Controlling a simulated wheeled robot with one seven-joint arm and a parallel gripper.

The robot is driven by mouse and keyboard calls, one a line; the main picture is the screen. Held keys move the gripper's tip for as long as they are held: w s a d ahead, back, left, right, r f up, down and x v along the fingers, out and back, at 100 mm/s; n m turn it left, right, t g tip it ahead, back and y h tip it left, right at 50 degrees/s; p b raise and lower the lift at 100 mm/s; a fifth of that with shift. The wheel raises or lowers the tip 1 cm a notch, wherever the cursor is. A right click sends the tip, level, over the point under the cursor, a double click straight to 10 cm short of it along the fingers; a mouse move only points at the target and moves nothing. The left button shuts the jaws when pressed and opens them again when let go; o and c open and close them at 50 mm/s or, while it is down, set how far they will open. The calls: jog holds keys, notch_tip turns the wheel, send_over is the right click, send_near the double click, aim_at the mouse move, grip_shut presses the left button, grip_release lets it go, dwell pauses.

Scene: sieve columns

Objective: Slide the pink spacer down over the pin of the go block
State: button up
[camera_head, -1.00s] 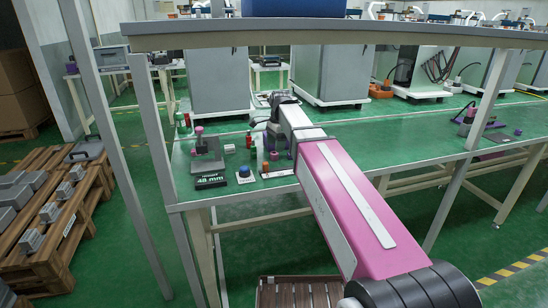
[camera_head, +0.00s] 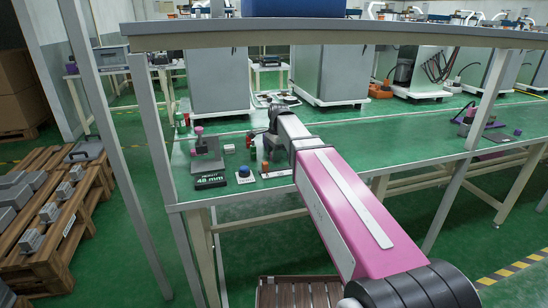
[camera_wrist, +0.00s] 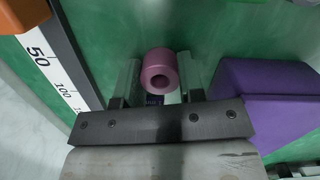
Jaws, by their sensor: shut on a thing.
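The pink spacer (camera_wrist: 160,72) is a short ring with a round hole, seen in the wrist view. It sits between the two fingers of my gripper (camera_wrist: 160,84), which is shut on it. The hole faces the wrist camera. In the head view my gripper (camera_head: 262,138) is small and dark above the left part of the green bench. I cannot pick out the go block or its pin for certain in either view. A purple block (camera_wrist: 265,100) stands right of the fingers in the wrist view, apart from the spacer.
A white scale (camera_wrist: 62,75) marked 50 and 100 lies left of the gripper. A grey stand (camera_head: 207,160) with a pink top, a 48 mm sign (camera_head: 210,181) and a blue button (camera_head: 244,171) are at the bench's left. The bench middle (camera_head: 370,140) is clear.

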jog(key=shift+r, duration=0.1)
jog(key=shift+r, duration=0.5)
jog(key=r, duration=0.2)
jog(key=s+r, duration=0.1)
jog(key=shift+a+r, duration=0.3)
jog(key=shift+a, duration=0.1)
jog(key=s+a+r, duration=0.6)
jog(key=s+a, duration=0.1)
jog(key=w+r, duration=0.1)
jog(key=w, duration=0.2)
jog(key=w+r, duration=0.2)
jog(key=w, duration=0.1)
jog(key=w+r, duration=0.1)
jog(key=w, duration=0.1)
jog(key=shift+w+a+r, duration=0.35)
jog(key=shift+w+a, duration=0.05)
jog(key=shift+s, duration=0.1)
jog(key=shift+f, duration=0.1)
jog(key=shift+f, duration=2.85)
